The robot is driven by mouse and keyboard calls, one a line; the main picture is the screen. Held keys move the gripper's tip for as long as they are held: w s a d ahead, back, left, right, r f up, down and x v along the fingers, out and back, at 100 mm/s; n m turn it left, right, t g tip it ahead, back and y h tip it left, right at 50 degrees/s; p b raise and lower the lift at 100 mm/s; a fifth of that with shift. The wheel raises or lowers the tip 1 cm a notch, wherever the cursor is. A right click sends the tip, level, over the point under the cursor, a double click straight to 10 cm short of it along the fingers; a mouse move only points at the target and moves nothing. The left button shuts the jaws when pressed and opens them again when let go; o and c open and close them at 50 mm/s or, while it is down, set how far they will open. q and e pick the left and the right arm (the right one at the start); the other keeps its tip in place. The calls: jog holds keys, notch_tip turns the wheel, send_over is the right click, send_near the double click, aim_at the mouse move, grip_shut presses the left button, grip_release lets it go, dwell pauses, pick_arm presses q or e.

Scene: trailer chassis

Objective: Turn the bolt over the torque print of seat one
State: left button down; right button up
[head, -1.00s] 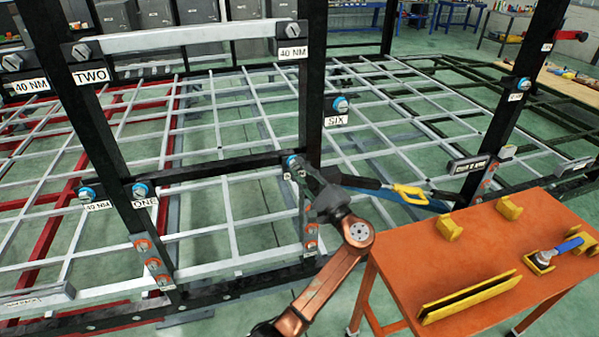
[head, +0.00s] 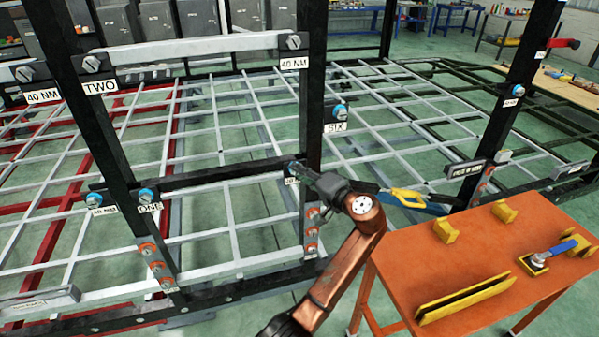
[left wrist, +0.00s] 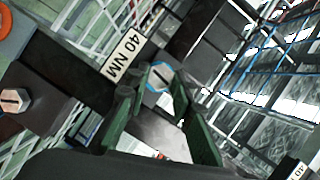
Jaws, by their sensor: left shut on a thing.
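The seat-one crossbar (head: 215,176) runs between two black posts, with the ONE label (head: 150,208) and a blue-ringed bolt (head: 147,195) on the left post. At its right end another blue-ringed bolt (head: 293,167) sits by a partly hidden torque print (head: 291,181). My left gripper (head: 303,171) is shut on this right-end bolt. In the left wrist view the slotted bolt head (left wrist: 160,76) sits between the green fingertips of my left gripper (left wrist: 159,84), beside the 40 NM print (left wrist: 128,53). My right gripper is not in view.
An orange table (head: 405,270) at right carries yellow blocks and a blue-handled tool (head: 560,247). Open grid frames lie behind.

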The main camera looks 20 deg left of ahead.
pick_arm(q)
jog(key=shift+s+a+r+n+t+h+p, duration=0.1)
jog(key=shift+r+n+t+h+p, duration=0.1)
jog(key=shift+n+h+p, duration=0.95)
jog(key=shift+a+r+n+t+h+p, duration=0.2)
jog(key=shift+n+h+p, duration=0.45)
jog(key=shift+n, duration=0.85)
jog(key=shift+s+a+r+n+t+h+p, duration=0.15)
jog(key=shift+n+h+p, duration=0.45)
jog(key=shift+n+p, duration=0.65)
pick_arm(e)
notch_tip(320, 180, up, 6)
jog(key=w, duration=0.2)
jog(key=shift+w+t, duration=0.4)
pick_arm(q)
jog(key=shift+w+d+n, duration=0.1)
jog(key=shift+n, duration=0.2)
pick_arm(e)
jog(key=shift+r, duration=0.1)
pick_arm(q)
jog(key=shift+f, duration=0.1)
jog(key=c, duration=1.7)
grip_release()
jog(key=shift+f, duration=0.15)
jog(key=shift+d, duration=0.1)
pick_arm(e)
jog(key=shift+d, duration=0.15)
